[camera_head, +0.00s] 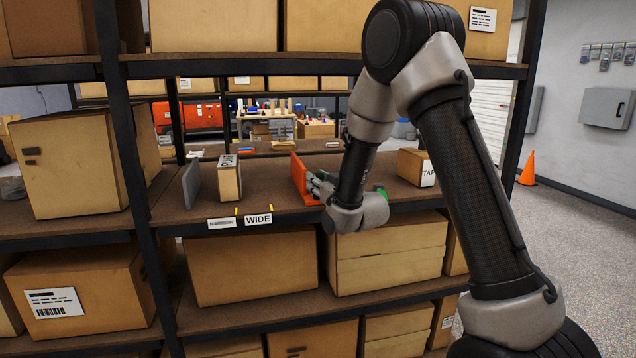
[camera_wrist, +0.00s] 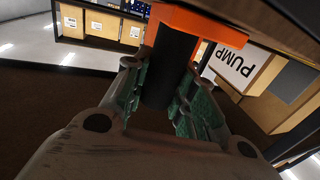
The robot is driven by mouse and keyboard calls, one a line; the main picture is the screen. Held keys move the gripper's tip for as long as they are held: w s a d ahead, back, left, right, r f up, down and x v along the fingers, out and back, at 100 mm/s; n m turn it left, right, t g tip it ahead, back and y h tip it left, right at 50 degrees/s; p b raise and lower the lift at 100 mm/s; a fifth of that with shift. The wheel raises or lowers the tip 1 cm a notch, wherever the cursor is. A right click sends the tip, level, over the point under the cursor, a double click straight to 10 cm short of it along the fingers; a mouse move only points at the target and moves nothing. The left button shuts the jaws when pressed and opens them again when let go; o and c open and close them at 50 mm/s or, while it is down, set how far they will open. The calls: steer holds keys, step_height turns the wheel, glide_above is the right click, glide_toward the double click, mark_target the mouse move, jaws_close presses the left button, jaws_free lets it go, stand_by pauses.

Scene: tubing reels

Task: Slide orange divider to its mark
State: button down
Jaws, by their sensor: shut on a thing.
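The orange divider (camera_head: 300,176) stands upright on the middle shelf (camera_head: 270,180), right of the box marked PUMP (camera_head: 229,182). My gripper (camera_head: 319,186) is at its right side near the shelf front. In the wrist view my fingers are closed around a dark block (camera_wrist: 168,68) directly against the orange divider (camera_wrist: 197,22). Two yellow marks sit on the shelf's front edge, a left one (camera_head: 236,211) and a right one (camera_head: 271,208). The label WIDE (camera_head: 258,219) hangs by the right mark. The divider stands right of both marks.
A grey divider (camera_head: 191,185) stands left of the PUMP box. A box lettered TAP (camera_head: 414,167) stands right of my wrist, its label partly cut off. The shelf between the PUMP box and the orange divider is clear. A dark upright (camera_head: 128,150) and the shelf above bound the space.

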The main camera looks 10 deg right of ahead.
steer(key=a, duration=1)
steer(key=c, duration=1.1)
jaws_free()
steer(key=shift+c, duration=0.2)
steer(key=v, duration=1.2)
